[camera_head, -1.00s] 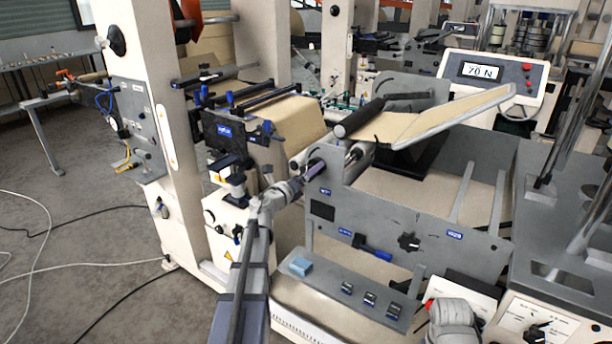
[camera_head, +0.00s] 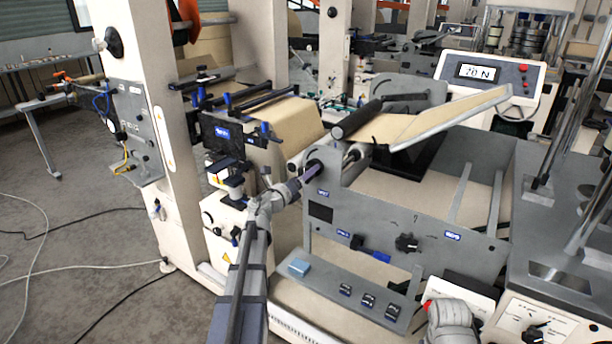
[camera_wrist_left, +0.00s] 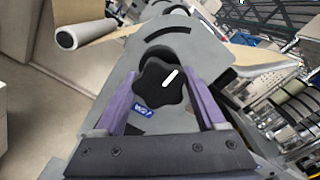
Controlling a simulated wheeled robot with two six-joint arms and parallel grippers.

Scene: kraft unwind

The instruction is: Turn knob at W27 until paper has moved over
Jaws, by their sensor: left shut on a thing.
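My left gripper (camera_head: 308,173) reaches the near side plate of the grey machine in the head view. In the left wrist view, its two purple fingers (camera_wrist_left: 160,92) are shut on a black lobed knob (camera_wrist_left: 150,84), one on each side. The knob has a white pointer mark slanting up to the right. A small blue label (camera_wrist_left: 142,112) sits just below it, too blurred to read surely. Brown paper (camera_head: 400,128) lies over the tilted board beside a dark roller (camera_head: 357,118). The gripper hides the knob in the head view.
A display (camera_head: 478,72) reads about 70 N. Another black knob (camera_head: 406,243) and a blue-handled lever (camera_head: 372,254) are lower on the side plate. A ledge with switches (camera_head: 345,289) runs below. Cables (camera_head: 90,262) lie on the open floor at left.

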